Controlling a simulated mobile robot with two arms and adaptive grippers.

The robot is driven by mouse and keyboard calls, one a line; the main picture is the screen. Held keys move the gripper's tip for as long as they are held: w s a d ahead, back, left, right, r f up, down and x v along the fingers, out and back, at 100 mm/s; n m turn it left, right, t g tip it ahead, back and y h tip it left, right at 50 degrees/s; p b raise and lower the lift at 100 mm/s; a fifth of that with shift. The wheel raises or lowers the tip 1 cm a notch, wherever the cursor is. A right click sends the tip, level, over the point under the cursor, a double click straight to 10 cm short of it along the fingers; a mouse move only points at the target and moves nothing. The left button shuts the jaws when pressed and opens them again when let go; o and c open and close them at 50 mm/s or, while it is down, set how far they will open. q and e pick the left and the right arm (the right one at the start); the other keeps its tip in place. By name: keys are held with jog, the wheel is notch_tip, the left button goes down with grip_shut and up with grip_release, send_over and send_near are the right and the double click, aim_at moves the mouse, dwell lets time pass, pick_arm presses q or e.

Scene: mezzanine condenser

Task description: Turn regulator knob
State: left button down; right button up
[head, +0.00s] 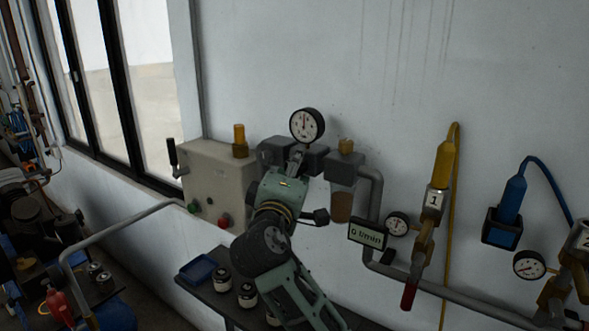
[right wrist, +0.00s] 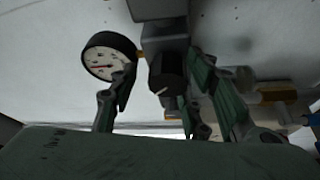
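The regulator knob (right wrist: 166,74) is a dark cylinder with a white mark, under a grey body (right wrist: 158,10) in the right wrist view. My right gripper (right wrist: 160,80) is open, with one finger on each side of the knob and a visible gap on the left. Contact on the right side is unclear. In the head view my right gripper (head: 297,160) reaches up to the dark grey regulator unit (head: 275,152) and hides the knob. A round white pressure gauge (head: 307,126) tops the unit; a gauge (right wrist: 110,56) also shows beside the knob. My left gripper is out of view.
A beige control box (head: 212,180) with buttons stands left of the regulator. A flow display (head: 367,234), pipes and a yellow valve (head: 443,165) are to the right. Jars (head: 246,294) and a blue tray (head: 198,269) sit on a shelf below. The upper wall is clear.

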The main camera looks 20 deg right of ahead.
jog(key=shift+f, duration=0.1)
jog(key=v, duration=1.2)
